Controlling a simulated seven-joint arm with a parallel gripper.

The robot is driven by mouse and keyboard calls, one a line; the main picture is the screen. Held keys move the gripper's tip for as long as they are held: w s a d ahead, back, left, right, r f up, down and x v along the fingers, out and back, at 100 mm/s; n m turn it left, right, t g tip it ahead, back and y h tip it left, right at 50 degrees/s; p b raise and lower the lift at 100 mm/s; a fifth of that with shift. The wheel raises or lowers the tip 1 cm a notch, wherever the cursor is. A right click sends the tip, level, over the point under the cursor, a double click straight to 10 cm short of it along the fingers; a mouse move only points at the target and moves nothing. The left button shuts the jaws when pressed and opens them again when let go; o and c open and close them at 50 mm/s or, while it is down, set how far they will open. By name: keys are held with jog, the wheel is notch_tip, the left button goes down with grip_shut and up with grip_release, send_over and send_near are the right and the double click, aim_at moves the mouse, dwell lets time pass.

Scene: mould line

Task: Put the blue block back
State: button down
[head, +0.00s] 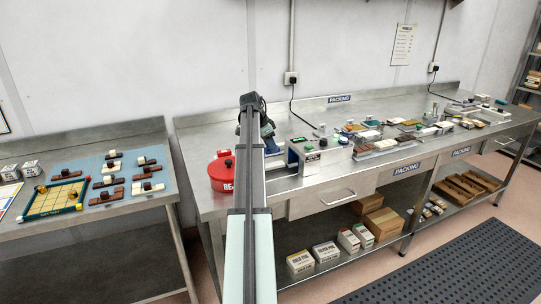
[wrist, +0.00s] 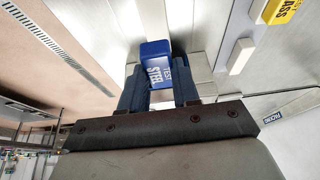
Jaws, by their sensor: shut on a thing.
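The blue block (wrist: 157,62) is lettered "TEST STEEL" in white. In the wrist view it sits between the two dark fingers of my gripper (wrist: 158,84), which is shut on it. In the head view my gripper (head: 264,124) is above the left end of the steel packing bench (head: 290,116), behind the red round container.
A red round container (head: 222,175) stands at the bench's left front. A boxy machine (head: 312,157) stands right of my arm, with several trays and small blocks beyond. A second table (head: 110,222) at left holds a blue mat (head: 123,190). A gap separates the tables.

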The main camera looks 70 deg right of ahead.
notch_tip(320, 180, up, 4)
jog(key=shift+d+f, duration=0.15)
jog(key=shift+f, duration=0.05)
jog(key=d, duration=0.2)
send_over(283, 144)
jog(key=w, duration=0.1)
jog(key=shift+w+a+f, duration=0.1)
jog(key=shift+a+f, duration=0.1)
jog(key=shift+f, duration=2.1)
jog(key=shift+a+f, duration=0.2)
jog(key=shift+f, duration=2.1)
jog(key=shift+f, duration=0.15)
jog(key=c, duration=0.8)
grip_release()
jog(key=v, duration=1.2)
